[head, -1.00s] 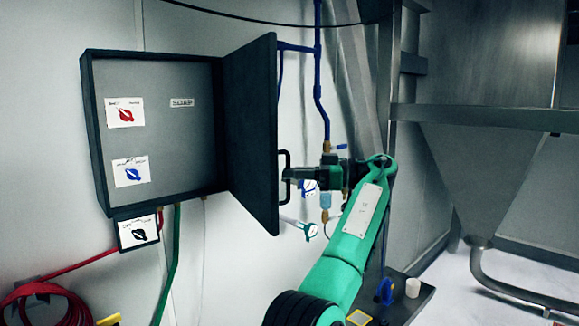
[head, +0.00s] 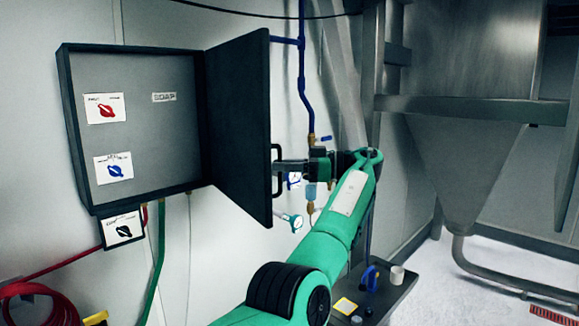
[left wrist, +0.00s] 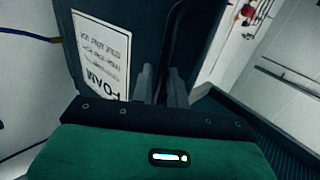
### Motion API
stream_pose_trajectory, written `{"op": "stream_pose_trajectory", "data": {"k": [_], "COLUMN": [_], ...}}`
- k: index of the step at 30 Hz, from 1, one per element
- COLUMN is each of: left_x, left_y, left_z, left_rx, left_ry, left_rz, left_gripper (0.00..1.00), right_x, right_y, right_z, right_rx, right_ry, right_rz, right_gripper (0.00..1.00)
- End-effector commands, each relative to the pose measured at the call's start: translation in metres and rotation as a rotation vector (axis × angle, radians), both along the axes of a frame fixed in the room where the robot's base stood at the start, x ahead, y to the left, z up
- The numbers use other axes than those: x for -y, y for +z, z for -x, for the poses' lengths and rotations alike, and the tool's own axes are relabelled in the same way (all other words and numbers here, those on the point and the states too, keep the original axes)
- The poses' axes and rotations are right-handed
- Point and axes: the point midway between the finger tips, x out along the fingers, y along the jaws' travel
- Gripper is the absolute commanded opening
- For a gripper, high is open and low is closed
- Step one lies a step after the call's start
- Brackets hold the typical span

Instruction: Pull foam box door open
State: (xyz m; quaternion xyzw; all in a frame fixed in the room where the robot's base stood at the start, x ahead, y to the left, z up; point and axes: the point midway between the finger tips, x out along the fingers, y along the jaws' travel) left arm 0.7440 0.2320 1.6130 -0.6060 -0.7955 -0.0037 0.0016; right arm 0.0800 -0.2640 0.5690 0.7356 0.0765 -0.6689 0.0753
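The foam box (head: 70,130) is a dark-framed wall cabinet at the left of the head view. Its dark door (head: 238,125) stands swung out from the box on its right side, showing the grey inside. A label reading FOAM (left wrist: 103,55) shows on the door in the left wrist view. The black door handle (head: 276,181) is on the door's outer side, and its bar (left wrist: 172,45) shows in the left wrist view. My left gripper (head: 284,167) is at the handle, its two fingers (left wrist: 162,86) closed about the bar. My right gripper is not in view.
Inside the box are a red knob (head: 107,110) and a blue knob (head: 115,171) on white cards.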

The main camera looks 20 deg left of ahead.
Motion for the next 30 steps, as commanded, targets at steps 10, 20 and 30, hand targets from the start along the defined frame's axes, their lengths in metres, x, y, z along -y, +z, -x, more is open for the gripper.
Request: {"op": "stream_pose_trajectory", "data": {"k": [10, 20, 30], "left_x": [0.0, 0.001, -0.004], "left_y": [-0.001, -0.002, -0.005], "left_z": [0.0, 0.001, 0.011], "left_rx": [-0.001, -0.002, 0.002], "left_ry": [0.003, 0.003, 0.004], "left_rz": [0.002, 0.002, 0.002], "left_gripper": [0.32, 0.32, 0.32], "right_x": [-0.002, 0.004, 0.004], "right_y": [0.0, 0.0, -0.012], "right_z": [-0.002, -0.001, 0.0], "right_rx": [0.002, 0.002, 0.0], "right_ry": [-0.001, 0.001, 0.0], "right_rz": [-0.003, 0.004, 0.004], "right_gripper": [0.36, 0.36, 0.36]}}
